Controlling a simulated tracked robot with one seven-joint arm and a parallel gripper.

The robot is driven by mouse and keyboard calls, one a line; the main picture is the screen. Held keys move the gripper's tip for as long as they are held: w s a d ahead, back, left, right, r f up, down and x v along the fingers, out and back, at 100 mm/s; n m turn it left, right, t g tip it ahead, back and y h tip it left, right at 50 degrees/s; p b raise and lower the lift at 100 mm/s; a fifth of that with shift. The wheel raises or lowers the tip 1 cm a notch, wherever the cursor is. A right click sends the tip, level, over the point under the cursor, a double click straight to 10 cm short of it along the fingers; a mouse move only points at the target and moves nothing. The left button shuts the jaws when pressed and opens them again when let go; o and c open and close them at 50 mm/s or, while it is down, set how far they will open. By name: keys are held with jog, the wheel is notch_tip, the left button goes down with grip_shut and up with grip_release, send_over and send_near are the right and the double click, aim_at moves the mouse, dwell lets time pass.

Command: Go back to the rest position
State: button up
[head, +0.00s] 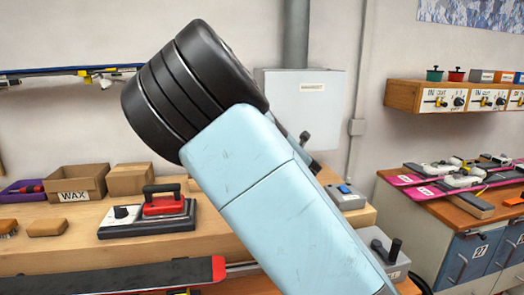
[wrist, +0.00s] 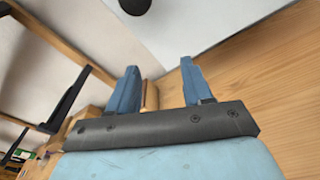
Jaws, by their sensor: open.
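My gripper (wrist: 158,90) shows in the wrist view with its two blue fingers spread apart. It is open and nothing sits between the fingers. In the head view my light blue arm rises through the middle of the picture and its black joint is at the top. My gripper itself is hidden from the head view.
A wooden bench (head: 50,255) holds a red and black iron on a base (head: 150,218), a box marked WAX (head: 76,184) and a purple tray (head: 22,192). A ski (head: 110,280) lies along the front. At right, a cabinet (head: 470,260) carries pink skis with bindings (head: 450,185).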

jog(key=s+d+f+m+g+h, duration=0.2)
jog(key=s+d+m+g+h, duration=0.15)
jog(key=d+m, duration=0.55)
jog(key=s+d+f+m+g+h, duration=0.2)
jog(key=s+d+f+m, duration=0.15)
jog(key=d+m, duration=0.55)
jog(key=s+r+m+g, duration=0.1)
jog(key=s+r+m, duration=0.2)
jog(key=s, duration=0.8)
jog(key=s+r+m+g, duration=0.2)
jog(key=s+r+m, duration=0.2)
jog(key=s+m, duration=0.3)
jog(key=s+d+r+m+g, duration=0.1)
jog(key=s+r+m, duration=0.3)
jog(key=s, duration=1.3)
jog(key=shift+r+m+g, duration=0.2)
jog(key=shift+m+g, duration=0.25)
jog(key=shift+m, duration=0.55)
jog(key=shift+s+y, duration=0.1)
jog(key=shift+y, duration=0.15)
jog(key=shift+c, duration=0.7)
jog(key=shift+d, duration=0.1)
